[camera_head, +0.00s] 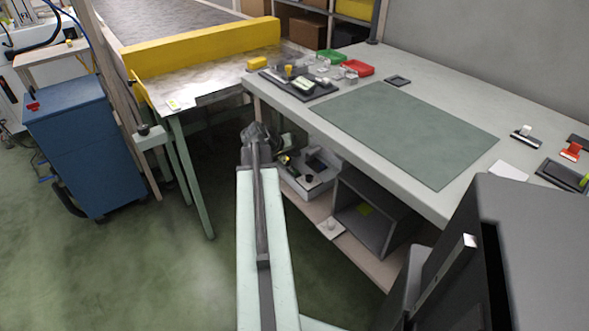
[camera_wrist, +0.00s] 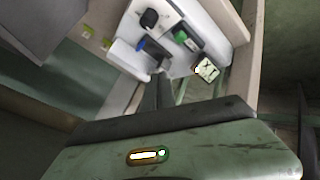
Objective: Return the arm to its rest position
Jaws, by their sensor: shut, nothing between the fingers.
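My arm (camera_head: 262,245) stretches away from the bottom middle of the head view, over the floor to the left of the worktable. Its dark far end is beside the table's front edge and lower shelf; the fingertips are hard to make out there. In the wrist view my gripper (camera_wrist: 157,92) shows as dark fingers close together. It is shut and empty. Past the fingertips, the wrist view shows a pale bin with several small items. I cannot tell whether the fingers touch it.
The worktable (camera_head: 405,185) has a green mat (camera_head: 405,130) and small items at its edges. Below are a white bin (camera_head: 312,182) and a grey open box (camera_head: 372,215). A conveyor with a yellow guard (camera_head: 205,48) stands behind, a blue cabinet (camera_head: 85,150) left.

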